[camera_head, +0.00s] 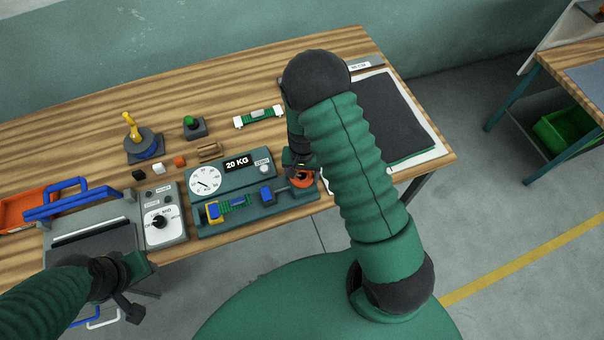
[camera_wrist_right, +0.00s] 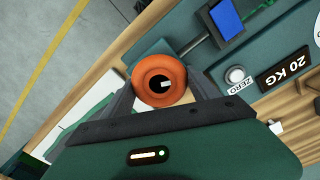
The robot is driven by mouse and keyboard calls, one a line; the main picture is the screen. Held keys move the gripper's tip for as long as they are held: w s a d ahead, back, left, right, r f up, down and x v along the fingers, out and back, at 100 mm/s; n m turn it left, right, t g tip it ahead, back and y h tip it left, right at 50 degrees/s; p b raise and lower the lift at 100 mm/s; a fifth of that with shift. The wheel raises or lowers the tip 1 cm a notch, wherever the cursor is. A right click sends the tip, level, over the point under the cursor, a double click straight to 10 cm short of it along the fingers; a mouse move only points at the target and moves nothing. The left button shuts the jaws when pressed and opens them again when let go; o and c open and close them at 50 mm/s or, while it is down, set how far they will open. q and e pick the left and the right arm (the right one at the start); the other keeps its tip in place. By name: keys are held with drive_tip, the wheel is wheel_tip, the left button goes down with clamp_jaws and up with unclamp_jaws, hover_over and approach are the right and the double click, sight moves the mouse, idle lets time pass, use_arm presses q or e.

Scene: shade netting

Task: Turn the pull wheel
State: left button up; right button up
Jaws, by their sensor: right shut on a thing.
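The orange pull wheel (camera_head: 302,181) is at the right end of the green tester with the dial (camera_head: 205,181) and "20 KG" display. In the right wrist view the wheel (camera_wrist_right: 143,78) sits between two dark fingers, one on each side, with a dark hole in its middle. My right gripper (camera_head: 299,173) is shut on the wheel from above; its arm hides part of the tester's right end. A shaft runs from the wheel to a blue clamp block (camera_head: 267,194). A green strip (camera_head: 238,201) lies between the clamps. My left gripper (camera_head: 129,299) hangs at lower left, apart from the wheel.
A grey control box (camera_head: 163,223) and a machine with a blue handle (camera_head: 88,203) stand left of the tester. Behind are a yellow-handled device (camera_head: 133,132), a green button box (camera_head: 193,127) and small cubes. A dark mat (camera_head: 385,120) lies at right.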

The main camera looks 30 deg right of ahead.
sight(301, 175)
drive_tip(key=shift+s+a+f, duration=0.2)
drive_tip(key=shift+s+f, duration=0.05)
drive_tip(key=shift+s, duration=0.1)
drive_tip(key=o, duration=1.2)
drive_tip(key=shift+o, duration=0.8)
drive_tip(key=shift+w+r, duration=0.15)
drive_tip(key=shift+w, duration=0.05)
wheel_tip(301, 175, up, 17)
drive_tip(key=b, duration=0.1)
drive_tip(key=shift+w+b, duration=0.15)
drive_tip(key=shift+b, duration=0.15)
